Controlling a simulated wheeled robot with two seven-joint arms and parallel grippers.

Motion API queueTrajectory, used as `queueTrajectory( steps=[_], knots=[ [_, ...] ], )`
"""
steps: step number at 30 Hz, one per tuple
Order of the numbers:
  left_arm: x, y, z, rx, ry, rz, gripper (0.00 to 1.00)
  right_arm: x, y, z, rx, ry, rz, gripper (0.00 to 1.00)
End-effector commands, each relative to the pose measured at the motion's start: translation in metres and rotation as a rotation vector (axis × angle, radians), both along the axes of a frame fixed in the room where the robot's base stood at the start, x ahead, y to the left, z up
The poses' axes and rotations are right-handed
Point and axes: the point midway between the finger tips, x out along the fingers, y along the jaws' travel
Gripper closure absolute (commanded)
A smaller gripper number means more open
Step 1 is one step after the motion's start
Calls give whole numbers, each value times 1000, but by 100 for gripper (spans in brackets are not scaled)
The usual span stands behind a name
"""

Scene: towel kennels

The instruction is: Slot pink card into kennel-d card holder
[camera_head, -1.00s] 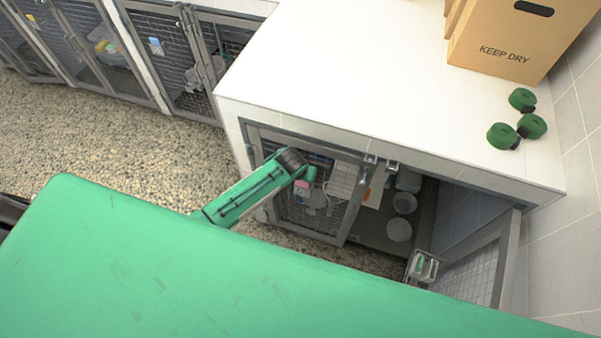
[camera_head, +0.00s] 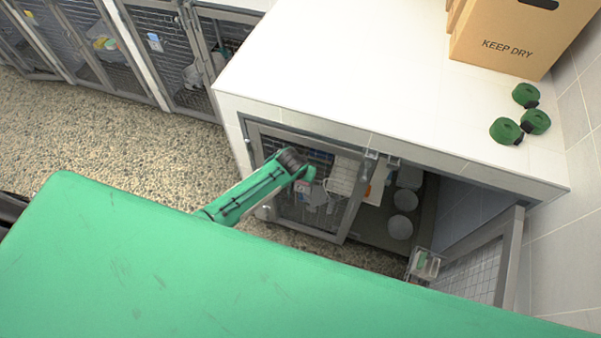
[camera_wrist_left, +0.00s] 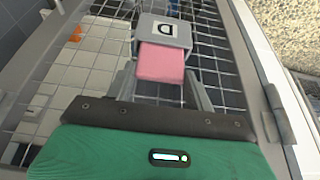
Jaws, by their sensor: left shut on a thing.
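The pink card (camera_wrist_left: 161,64) is in the middle of the left wrist view, between the two grey fingers of my left gripper (camera_wrist_left: 162,80). The gripper is shut on it. The card's far edge meets the grey card holder (camera_wrist_left: 163,31) marked D, which is fixed on the wire mesh door. Part of the card seems to lie under the holder's lip; how deep it is, I cannot tell. In the head view my left arm reaches to the mesh door (camera_head: 318,205) under the white counter, and the holder there is small. My right gripper is not in view.
The white counter (camera_head: 330,75) stands above the door, with a cardboard box (camera_head: 500,45) and green rolls (camera_head: 505,131) on it. An open door (camera_head: 485,270) at the right bears a small clear box (camera_head: 423,264). Other kennels (camera_head: 165,55) line the back left.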

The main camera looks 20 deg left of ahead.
Motion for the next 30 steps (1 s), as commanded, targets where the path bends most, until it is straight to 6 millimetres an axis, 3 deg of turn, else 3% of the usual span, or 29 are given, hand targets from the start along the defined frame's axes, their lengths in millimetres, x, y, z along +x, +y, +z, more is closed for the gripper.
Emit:
queueTrajectory(
  steps=[11,12,15,25,30],
  knots=[
    [0,0,-3,0,0,0,79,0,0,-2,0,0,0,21],
    [0,0,-3,0,0,0,39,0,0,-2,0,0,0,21],
    [0,0,-3,0,0,0,21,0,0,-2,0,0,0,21],
    [0,0,-1,-1,-1,0,21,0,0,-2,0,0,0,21],
    [-6,0,11,-2,-2,0,21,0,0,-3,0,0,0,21]
  ],
)
